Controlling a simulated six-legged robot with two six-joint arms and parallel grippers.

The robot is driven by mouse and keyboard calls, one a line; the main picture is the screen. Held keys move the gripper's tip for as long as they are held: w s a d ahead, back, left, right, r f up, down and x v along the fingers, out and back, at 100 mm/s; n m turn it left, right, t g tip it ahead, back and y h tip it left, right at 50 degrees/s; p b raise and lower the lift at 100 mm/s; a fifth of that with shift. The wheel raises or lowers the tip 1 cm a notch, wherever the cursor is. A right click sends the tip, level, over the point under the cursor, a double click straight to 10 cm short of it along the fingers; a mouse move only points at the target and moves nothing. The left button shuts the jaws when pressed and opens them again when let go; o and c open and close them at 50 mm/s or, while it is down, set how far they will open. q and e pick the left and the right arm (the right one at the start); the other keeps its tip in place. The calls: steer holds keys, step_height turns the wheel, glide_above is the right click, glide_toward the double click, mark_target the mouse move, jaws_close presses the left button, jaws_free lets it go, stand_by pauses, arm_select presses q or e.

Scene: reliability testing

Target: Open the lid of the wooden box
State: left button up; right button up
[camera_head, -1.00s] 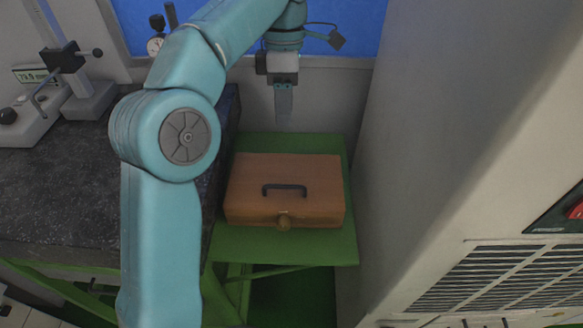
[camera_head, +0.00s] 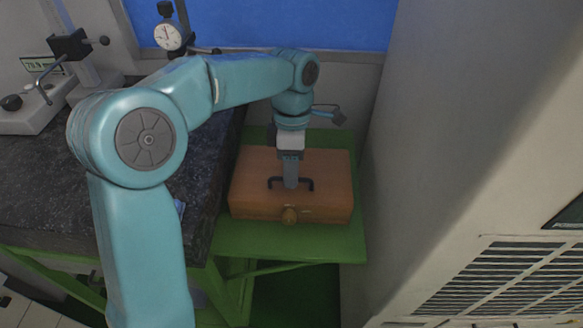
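The wooden box (camera_head: 250,188) sits on a green stand, with its lid closed. A dark handle (camera_head: 308,184) is on top of the lid, and a round brass-coloured latch (camera_head: 289,215) is on its front face. My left gripper (camera_head: 291,184) points down at the middle of the handle and hides part of it. I cannot tell whether its fingers are around the handle or just above it, or whether they are shut. My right gripper is not in view.
The green stand (camera_head: 290,245) has a bare strip in front of the box. A dark stone table (camera_head: 40,180) with measuring gauges is at left. A tall pale cabinet (camera_head: 440,130) with vents stands close at right. A wall is behind.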

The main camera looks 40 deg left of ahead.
arm_select(q)
steer(key=shift+s, duration=0.2)
steer(key=shift+w+a+f, duration=0.1)
steer(key=shift+w, duration=0.15)
steer(key=c, duration=0.7)
stand_by(0.7)
